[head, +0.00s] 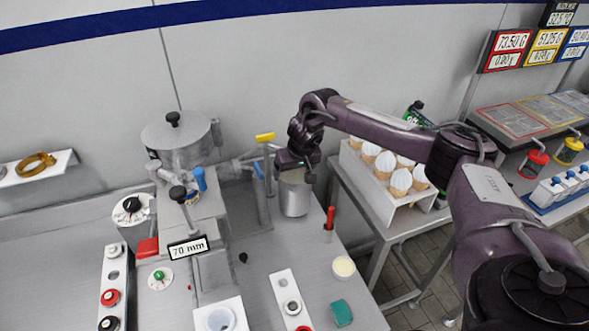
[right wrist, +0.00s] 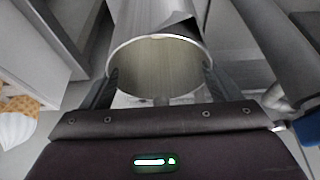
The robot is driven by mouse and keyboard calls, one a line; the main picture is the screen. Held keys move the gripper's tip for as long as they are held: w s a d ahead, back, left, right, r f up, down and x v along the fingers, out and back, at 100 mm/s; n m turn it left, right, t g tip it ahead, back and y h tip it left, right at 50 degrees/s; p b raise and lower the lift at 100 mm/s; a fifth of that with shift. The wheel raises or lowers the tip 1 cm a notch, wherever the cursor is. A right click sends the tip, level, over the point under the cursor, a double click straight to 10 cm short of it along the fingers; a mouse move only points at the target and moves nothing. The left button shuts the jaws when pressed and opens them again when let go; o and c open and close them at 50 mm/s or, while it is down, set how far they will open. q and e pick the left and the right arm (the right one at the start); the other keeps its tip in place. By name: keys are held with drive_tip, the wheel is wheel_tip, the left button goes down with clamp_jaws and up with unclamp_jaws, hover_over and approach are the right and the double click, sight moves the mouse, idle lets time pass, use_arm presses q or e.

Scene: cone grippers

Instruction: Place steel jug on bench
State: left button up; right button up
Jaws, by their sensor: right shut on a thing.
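The steel jug (head: 294,199) is a plain metal cylinder at the centre of the head view, below my right gripper (head: 297,170). My right gripper is shut on the jug near its top. In the right wrist view the jug (right wrist: 160,68) shows its open round mouth between the two fingers, and its inside looks empty. The steel bench (head: 55,265) spreads under and left of the jug. The jug looks upright near the bench's back right part; I cannot tell whether its base touches the bench. My left gripper is not in view.
A machine with a lidded steel hopper (head: 180,150) and pipes stands just left of the jug. Right of a gap, a rack holds several cones (head: 385,163).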

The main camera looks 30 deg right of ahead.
drive_tip(key=shift+f, duration=0.55)
drive_tip(key=o, duration=1.6)
